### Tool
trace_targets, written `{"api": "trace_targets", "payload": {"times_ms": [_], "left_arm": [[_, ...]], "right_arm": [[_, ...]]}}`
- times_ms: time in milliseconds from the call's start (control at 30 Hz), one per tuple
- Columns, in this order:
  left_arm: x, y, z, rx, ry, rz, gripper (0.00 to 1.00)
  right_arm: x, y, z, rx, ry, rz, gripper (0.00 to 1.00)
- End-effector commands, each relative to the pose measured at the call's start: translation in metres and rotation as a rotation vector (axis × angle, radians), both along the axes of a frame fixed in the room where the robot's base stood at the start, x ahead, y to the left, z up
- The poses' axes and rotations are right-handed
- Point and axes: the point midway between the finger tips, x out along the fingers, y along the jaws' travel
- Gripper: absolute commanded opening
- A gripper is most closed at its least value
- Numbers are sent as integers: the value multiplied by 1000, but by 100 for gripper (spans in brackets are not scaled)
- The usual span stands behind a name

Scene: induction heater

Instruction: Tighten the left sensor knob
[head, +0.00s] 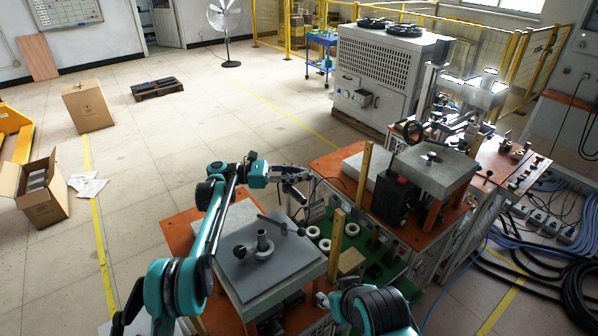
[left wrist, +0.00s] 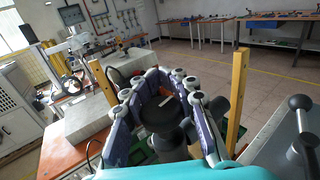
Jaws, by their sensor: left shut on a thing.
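My left gripper (head: 292,182) reaches in from the left, above the gap between the two grey-topped stations. In the left wrist view its fingers (left wrist: 160,108) are closed around a round black knob (left wrist: 160,114) with a light mark on its top. I take this for the left sensor knob. A dark stem shows below it. In the head view I cannot make out the knob at the fingers. A yellow post (head: 365,162) and another yellow post (head: 337,238) stand close by. My right arm shows at the bottom of the head view, but I cannot make out its gripper.
The near grey plate (head: 255,277) carries a lever and an upright post. The far grey plate (head: 432,172) stands on orange legs. White rings (head: 324,244) lie on the green bed between the stations.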

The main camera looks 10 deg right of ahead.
Motion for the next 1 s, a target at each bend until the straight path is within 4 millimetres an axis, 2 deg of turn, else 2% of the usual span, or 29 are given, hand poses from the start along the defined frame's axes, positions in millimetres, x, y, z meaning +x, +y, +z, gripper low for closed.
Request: {"api": "trace_targets", "payload": {"times_ms": [700, 733, 800, 1000], "left_arm": [[-3, 0, 0, 0, 0, -62, 0], [-3, 0, 0, 0, 0, -62, 31], [-3, 0, 0, 0, 0, -62, 49], [-2, 0, 0, 0, 0, -61, 49]], "right_arm": [[0, 0, 3, 0, 0, 0, 44], [0, 0, 3, 0, 0, 0, 44], [0, 0, 3, 0, 0, 0, 44], [0, 0, 3, 0, 0, 0, 44]]}}
